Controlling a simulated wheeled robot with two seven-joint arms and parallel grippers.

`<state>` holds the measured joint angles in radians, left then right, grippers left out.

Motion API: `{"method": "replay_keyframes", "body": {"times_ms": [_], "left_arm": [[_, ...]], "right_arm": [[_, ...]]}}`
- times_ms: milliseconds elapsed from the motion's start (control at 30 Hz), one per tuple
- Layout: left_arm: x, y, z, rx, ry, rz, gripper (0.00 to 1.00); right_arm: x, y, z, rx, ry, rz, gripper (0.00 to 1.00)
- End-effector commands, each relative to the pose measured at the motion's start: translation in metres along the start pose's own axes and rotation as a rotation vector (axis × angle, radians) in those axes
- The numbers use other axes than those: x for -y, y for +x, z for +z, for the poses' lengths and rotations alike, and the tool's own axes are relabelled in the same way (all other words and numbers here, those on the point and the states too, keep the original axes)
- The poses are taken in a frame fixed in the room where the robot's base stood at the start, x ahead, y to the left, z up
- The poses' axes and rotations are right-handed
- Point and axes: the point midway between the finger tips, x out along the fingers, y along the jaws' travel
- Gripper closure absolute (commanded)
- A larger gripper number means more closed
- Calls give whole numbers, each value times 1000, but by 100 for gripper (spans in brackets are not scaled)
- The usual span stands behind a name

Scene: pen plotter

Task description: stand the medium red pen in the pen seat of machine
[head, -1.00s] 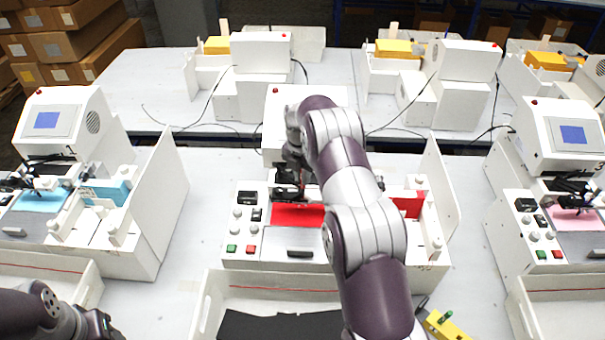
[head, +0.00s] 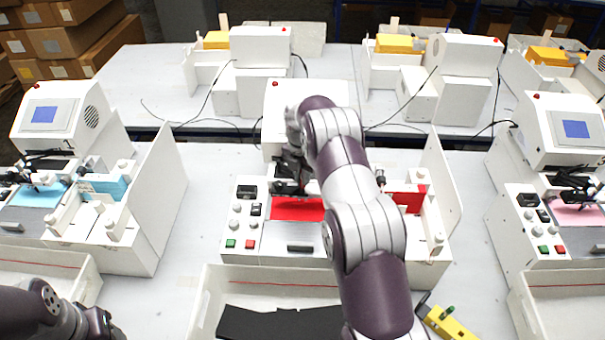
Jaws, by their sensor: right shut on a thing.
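The middle machine (head: 270,247) has a white body, a button panel and a red sheet (head: 297,209) on its bed. My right gripper (head: 290,188) is over the back of the red sheet, at the machine's pen carriage. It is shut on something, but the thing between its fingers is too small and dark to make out. The medium red pen and the pen seat cannot be told apart there; my arm and gripper hide much of that area. My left gripper (head: 105,325) is at the lower left corner, away from the machine; its fingers are not clear.
A white bin (head: 213,300) with black pieces stands in front of the machine. A yellow block with a green knob (head: 445,322) lies to its right. Similar machines stand left (head: 140,225) and right (head: 520,220). A white side panel (head: 440,190) rises at the machine's right.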

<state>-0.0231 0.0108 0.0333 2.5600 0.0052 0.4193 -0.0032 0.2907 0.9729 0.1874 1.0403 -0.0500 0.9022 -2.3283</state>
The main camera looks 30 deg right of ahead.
Motion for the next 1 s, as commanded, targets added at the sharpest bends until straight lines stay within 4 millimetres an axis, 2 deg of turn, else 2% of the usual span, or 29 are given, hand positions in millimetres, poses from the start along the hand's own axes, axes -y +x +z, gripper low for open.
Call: {"method": "replay_keyframes", "body": {"times_ms": [1000], "left_arm": [[0,18,2,0,0,0,45]], "right_arm": [[0,26,-1,0,0,0,100]]}}
